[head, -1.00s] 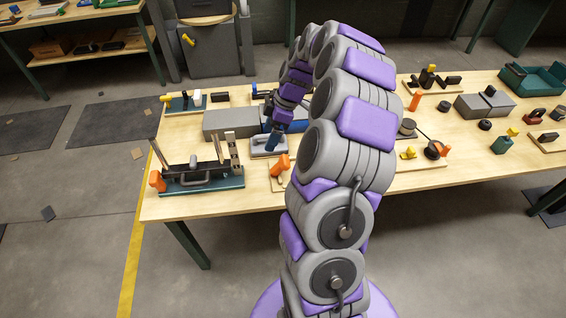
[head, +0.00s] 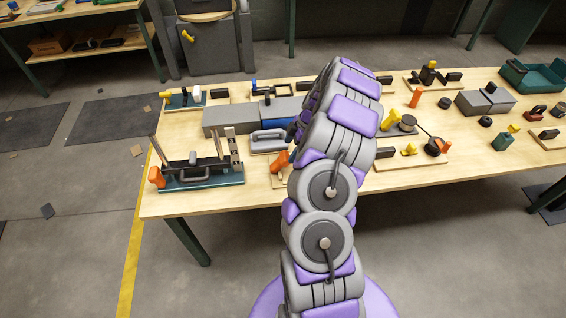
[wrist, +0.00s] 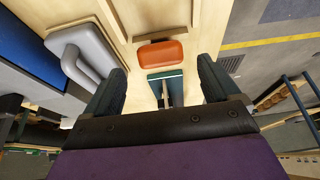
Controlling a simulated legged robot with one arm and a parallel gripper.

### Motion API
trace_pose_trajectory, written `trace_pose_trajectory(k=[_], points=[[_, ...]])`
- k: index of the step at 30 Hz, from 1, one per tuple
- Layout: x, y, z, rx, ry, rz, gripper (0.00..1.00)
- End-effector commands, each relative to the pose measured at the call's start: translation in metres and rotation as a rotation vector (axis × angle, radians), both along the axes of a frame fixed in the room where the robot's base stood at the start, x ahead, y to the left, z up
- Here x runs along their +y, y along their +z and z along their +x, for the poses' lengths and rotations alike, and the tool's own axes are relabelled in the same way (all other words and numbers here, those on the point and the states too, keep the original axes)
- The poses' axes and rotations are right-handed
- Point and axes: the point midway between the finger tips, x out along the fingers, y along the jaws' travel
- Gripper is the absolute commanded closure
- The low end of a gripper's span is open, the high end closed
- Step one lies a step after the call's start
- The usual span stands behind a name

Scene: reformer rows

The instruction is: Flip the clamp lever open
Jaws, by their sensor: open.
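The clamp's orange lever grip (wrist: 161,54) lies just beyond my fingertips in the wrist view, near the gap between them. A teal block with a dark bar (wrist: 165,86) sits just below it, between the fingers. In the head view the orange grip (head: 280,160) stands on a small wooden board, partly hidden by my arm. My gripper (wrist: 162,82) is open, one finger to each side of the clamp, and holds nothing. I cannot tell whether either finger touches it. In the head view my gripper is hidden behind my arm.
A grey block with a handle (wrist: 80,50) is close to the left finger; it also shows in the head view (head: 268,140). A blue box (wrist: 30,45) lies beyond it. A teal-based fixture (head: 200,177) with an orange grip stands at the table's left end.

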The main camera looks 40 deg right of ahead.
Motion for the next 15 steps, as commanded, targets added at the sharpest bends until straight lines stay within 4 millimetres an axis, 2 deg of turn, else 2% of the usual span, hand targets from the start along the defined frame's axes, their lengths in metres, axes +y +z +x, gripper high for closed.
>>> trace_pose_trajectory(k=[1, 6, 15], points=[[0.004, -0.013, 0.002, 0.002, 0.000, 0.001, 0.11], [0.014, -0.042, 0.008, 0.001, 0.001, 0.002, 0.11], [0.026, -0.073, 0.016, 0.000, 0.001, 0.000, 0.11]])
